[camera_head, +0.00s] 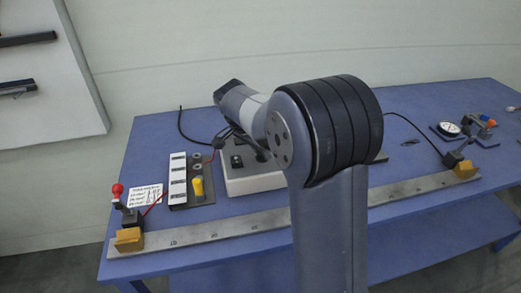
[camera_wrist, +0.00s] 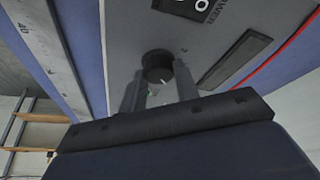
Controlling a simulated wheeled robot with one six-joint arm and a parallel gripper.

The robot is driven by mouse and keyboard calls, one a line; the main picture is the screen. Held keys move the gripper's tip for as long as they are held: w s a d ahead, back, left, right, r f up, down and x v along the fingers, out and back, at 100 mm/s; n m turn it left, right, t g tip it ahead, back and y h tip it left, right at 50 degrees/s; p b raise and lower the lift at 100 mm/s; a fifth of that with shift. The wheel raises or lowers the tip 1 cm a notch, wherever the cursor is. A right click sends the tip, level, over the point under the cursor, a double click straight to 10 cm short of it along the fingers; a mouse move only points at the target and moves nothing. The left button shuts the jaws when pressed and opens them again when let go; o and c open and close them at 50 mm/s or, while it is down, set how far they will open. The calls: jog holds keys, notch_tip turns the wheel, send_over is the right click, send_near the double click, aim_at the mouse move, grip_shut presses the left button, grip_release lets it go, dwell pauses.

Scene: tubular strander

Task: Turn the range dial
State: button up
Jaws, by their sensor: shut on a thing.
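The range dial (camera_wrist: 157,62) is a round black knob with a pale pointer line, set on a grey panel (camera_wrist: 125,40) in the wrist view. My gripper (camera_wrist: 159,78) has one finger on each side of the dial and is shut on it. In the head view the panel belongs to a light grey box (camera_head: 255,184) on the blue table. My arm hides much of that box there, and the fingers on the dial cannot be made out clearly.
A long metal ruler bar (camera_head: 220,231) with yellow end blocks runs along the table's front. Left of the box stand a block with a yellow knob (camera_head: 197,187) and a red-knobbed clamp (camera_head: 117,190). A round gauge (camera_head: 449,129) sits at the right. Cables cross the table.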

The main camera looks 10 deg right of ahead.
jog(key=o, duration=1)
jog(key=v, duration=1.1)
jog(key=shift+f, duration=0.1)
jog(key=shift+f, duration=0.1)
jog(key=x, duration=1)
jog(key=shift+w+d+f, duration=0.1)
jog(key=shift+d+f, duration=0.05)
jog(key=shift+f, duration=0.1)
